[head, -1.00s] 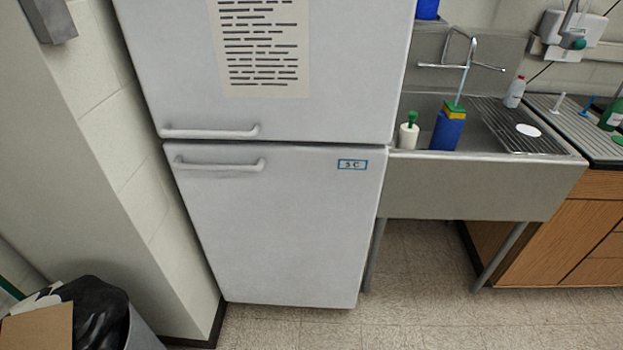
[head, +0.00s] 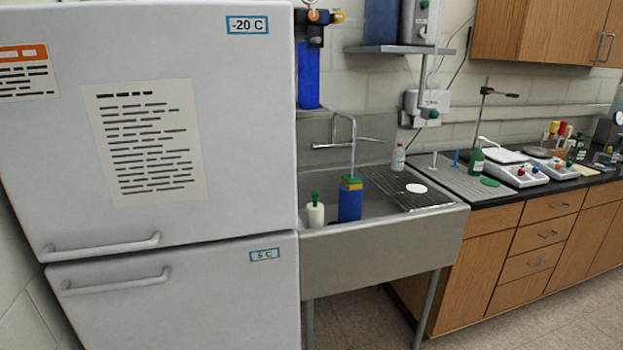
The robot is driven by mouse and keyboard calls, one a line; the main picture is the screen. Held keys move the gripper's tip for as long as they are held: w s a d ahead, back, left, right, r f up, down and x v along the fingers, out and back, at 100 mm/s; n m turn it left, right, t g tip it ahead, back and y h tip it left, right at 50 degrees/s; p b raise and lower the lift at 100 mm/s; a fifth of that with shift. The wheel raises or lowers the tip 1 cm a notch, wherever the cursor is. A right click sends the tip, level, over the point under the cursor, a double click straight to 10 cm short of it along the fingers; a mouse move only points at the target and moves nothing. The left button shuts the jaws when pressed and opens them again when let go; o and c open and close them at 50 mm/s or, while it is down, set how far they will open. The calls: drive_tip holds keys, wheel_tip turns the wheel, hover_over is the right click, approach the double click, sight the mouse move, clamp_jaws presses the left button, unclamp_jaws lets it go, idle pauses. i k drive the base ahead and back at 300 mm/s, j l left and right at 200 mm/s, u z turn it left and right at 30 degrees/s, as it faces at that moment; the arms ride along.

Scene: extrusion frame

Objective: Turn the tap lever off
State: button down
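The tap (head: 352,140) stands at the back of the metal sink, right of the fridge. It has a tall curved spout and lever handles reaching out to the left (head: 324,146) and right (head: 371,140). A thin light-coloured line runs from the spout down to a blue container with a yellow and green top (head: 350,200); I cannot tell whether it is water or a tube. The levers are too small to read their setting. My gripper is not in view.
The white fridge (head: 160,130) fills the left side. The sink (head: 385,255) also holds a white bottle with a green top (head: 315,212). A wooden bench (head: 500,245) with instruments runs to the right.

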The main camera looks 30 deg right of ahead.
sight(358, 138)
drive_tip(key=z, duration=0.95)
